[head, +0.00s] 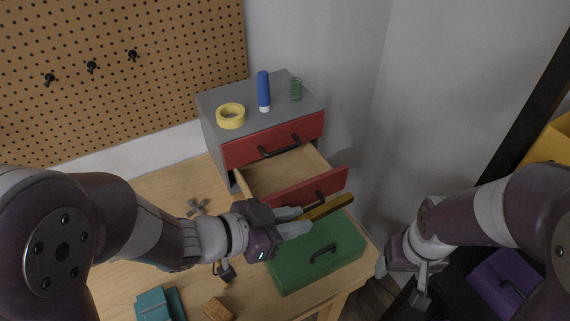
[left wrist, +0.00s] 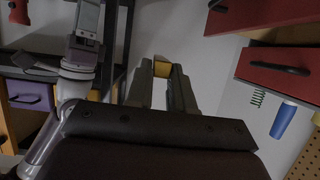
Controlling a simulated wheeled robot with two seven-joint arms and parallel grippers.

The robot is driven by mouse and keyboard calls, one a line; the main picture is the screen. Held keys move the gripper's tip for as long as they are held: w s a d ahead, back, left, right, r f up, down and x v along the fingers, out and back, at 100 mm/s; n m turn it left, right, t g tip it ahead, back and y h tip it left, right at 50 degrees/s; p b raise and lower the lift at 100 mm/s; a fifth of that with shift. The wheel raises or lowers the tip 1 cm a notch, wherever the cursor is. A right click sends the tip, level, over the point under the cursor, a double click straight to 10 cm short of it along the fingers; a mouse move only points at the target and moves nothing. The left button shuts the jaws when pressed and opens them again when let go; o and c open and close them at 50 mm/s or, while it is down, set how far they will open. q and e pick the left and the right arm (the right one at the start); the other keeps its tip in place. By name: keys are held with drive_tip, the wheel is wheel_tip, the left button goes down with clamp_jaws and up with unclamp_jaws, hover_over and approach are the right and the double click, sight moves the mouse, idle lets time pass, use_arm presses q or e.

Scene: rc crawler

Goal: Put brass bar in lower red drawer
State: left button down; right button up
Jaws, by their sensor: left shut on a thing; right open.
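The brass bar (head: 330,207) is gripped near one end by my left gripper (head: 297,222), and its free end points right. In the head view the bar shows just below the front of the lower red drawer (head: 330,183) and overlaps the green box; its height above the box is hard to tell. The lower red drawer is pulled open and its visible wooden inside looks empty. In the left wrist view, the bar's end (left wrist: 162,68) shows between the fingertips, with the red drawer front (left wrist: 283,72) to the right. My right gripper (head: 400,284) is open and empty at the lower right.
The grey cabinet (head: 211,124) has its upper red drawer (head: 240,151) shut; yellow tape (head: 231,116), a blue tube (head: 264,90) and a green coil (head: 296,89) stand on top. A green box (head: 300,273) with a black handle sits below the open drawer.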

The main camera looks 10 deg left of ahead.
use_arm(q)
drive_tip(key=w+a+p, duration=0.5)
drive_tip(key=w+a, duration=0.6)
drive_tip(key=w, duration=0.4)
drive_tip(key=f, duration=0.2)
drive_tip(key=f+p, duration=0.1)
drive_tip(key=f, duration=0.1)
drive_tip(key=f+p, duration=0.1)
drive_tip(key=f, duration=0.1)
drive_tip(key=shift+w+a+f, duration=0.2)
drive_tip(key=shift+w+f, duration=0.15)
drive_tip(key=shift+f, duration=0.45)
drive_tip(key=shift+f+b, duration=0.3)
drive_tip(key=shift+b, duration=0.1)
drive_tip(key=c, duration=1)
unclamp_jaws()
use_arm(e)
wheel_tip(320, 180, up, 7)
drive_tip(key=shift+s+a+f, duration=0.15)
drive_tip(key=shift+s+f, duration=0.05)
drive_tip(key=shift+s, duration=0.05)
